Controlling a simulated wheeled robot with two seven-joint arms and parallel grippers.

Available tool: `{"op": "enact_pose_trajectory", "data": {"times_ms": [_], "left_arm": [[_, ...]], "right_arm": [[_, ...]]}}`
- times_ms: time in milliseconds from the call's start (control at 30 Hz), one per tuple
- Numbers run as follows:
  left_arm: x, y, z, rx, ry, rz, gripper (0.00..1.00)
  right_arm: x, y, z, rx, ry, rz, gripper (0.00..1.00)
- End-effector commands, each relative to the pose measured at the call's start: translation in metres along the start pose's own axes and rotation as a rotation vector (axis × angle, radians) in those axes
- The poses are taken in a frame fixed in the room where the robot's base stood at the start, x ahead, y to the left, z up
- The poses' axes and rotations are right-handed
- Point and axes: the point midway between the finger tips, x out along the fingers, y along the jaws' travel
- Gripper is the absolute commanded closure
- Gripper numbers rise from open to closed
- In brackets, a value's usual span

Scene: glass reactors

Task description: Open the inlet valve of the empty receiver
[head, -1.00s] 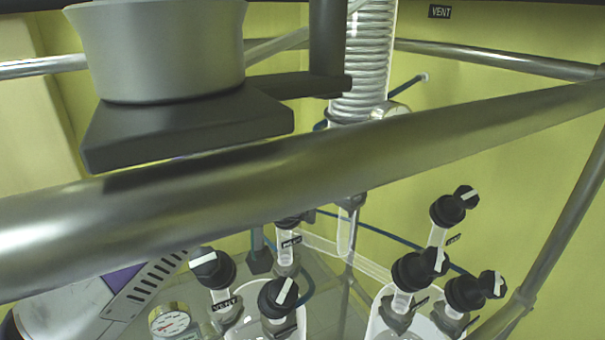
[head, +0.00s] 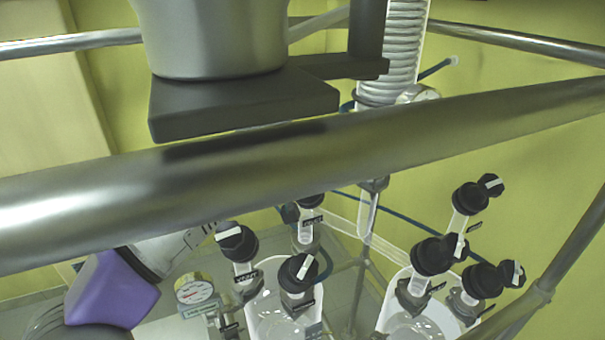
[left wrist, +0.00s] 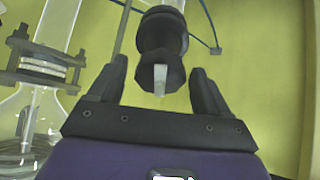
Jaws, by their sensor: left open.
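Two glass receivers stand low in the head view: a left receiver (head: 262,318) and a right receiver (head: 392,312). Black valves with white-marked handles top them. On the left are valves (head: 237,242), (head: 298,272) and one partly behind the rail; on the right are valves (head: 470,198), (head: 432,256) and (head: 483,280). I cannot tell which receiver is empty. My left gripper (left wrist: 159,72) is open in the left wrist view. A black valve knob (left wrist: 162,38) with a pale handle lies between and beyond its fingertips, with gaps on both sides. My right gripper is out of view.
A thick metal rail (head: 400,135) crosses in front of the valves. A grey vessel on a dark bracket (head: 240,105) hangs above it. A pressure gauge (head: 194,291) stands left of the left receiver. A clamped glass flange (left wrist: 45,68) is left of my gripper.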

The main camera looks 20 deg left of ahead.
Motion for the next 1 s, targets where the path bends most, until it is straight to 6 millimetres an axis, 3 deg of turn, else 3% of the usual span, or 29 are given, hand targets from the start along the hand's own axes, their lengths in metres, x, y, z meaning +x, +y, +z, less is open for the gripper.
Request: {"op": "enact_pose_trajectory", "data": {"times_ms": [67, 400, 733, 1000], "left_arm": [[-0.0004, 0.0000, 0.0000, 0.000, 0.000, 0.000, 0.25], [-0.0006, -0.0001, -0.0001, 0.000, 0.001, 0.000, 0.76], [-0.0010, 0.0000, -0.0007, -0.047, 0.001, -0.012, 0.76], [-0.0020, 0.0004, -0.0014, -0.217, 0.001, -0.051, 0.76]], "right_arm": [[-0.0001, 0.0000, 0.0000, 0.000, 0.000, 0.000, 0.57], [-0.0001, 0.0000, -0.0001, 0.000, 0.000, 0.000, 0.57], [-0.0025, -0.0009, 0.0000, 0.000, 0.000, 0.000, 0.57], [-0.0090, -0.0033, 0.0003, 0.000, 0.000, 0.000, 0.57]]}}
